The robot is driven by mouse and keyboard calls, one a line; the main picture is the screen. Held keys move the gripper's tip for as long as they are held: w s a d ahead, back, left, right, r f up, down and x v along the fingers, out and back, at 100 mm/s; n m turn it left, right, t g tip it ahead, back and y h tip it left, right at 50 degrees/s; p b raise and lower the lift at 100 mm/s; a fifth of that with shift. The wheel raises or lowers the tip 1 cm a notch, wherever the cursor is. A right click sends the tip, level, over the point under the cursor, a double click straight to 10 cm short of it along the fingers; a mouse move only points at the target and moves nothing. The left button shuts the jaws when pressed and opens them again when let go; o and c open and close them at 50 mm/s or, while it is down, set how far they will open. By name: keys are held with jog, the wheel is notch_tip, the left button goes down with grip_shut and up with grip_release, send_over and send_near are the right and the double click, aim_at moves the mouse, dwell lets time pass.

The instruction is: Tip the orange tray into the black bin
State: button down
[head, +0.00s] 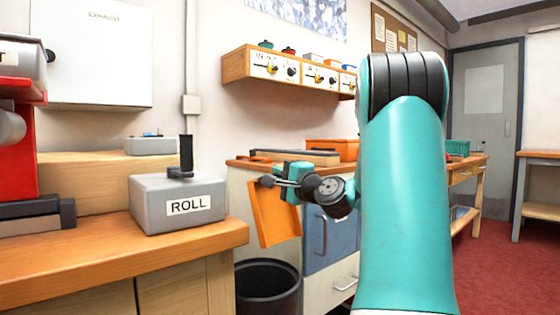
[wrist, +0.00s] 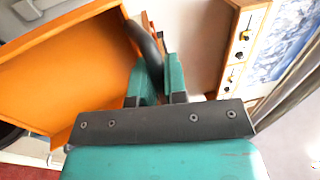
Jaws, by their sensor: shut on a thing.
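The orange tray (head: 272,212) hangs steeply tilted in the head view, its lower edge above the black bin (head: 268,284). My gripper (head: 283,183) is shut on the tray's upper edge or a dark handle there. In the wrist view the tray (wrist: 70,65) fills the upper left, and my gripper (wrist: 158,78) closes around a dark curved handle (wrist: 145,45) at its side. The bin stands on the floor below, its dark mouth facing up. I see nothing on the visible part of the tray, and the bin's inside is too dark to tell.
A grey box marked ROLL (head: 178,203) stands on the wooden bench (head: 120,260) at the left. Blue and white drawers (head: 332,240) stand right behind the tray. An orange box (head: 332,149) sits on the rear bench. A shelf with knobs (head: 290,72) hangs above.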

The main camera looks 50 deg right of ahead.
jog(key=shift+r+g+y+p, duration=0.5)
jog(key=shift+r+g+p, duration=1.2)
jog(key=shift+p, duration=4.85)
jog(key=g+p, duration=0.2)
jog(key=p, duration=0.4)
jog(key=r+g+p, duration=0.1)
jog(key=p, duration=0.4)
jog(key=shift+r+g+y+p, duration=0.1)
jog(key=shift+g+y+p, duration=0.3)
notch_tip(320, 180, up, 3)
jog(key=g+y+p, duration=0.1)
jog(key=g+p, duration=0.4)
jog(key=p, duration=1.2)
jog(key=shift+g, duration=0.3)
jog(key=shift+f+g+y+p, duration=0.2)
jog(key=shift+g+y+p, duration=0.15)
jog(key=shift+p, duration=0.25)
jog(key=shift+f, duration=0.1)
jog(key=shift+a+f, duration=0.1)
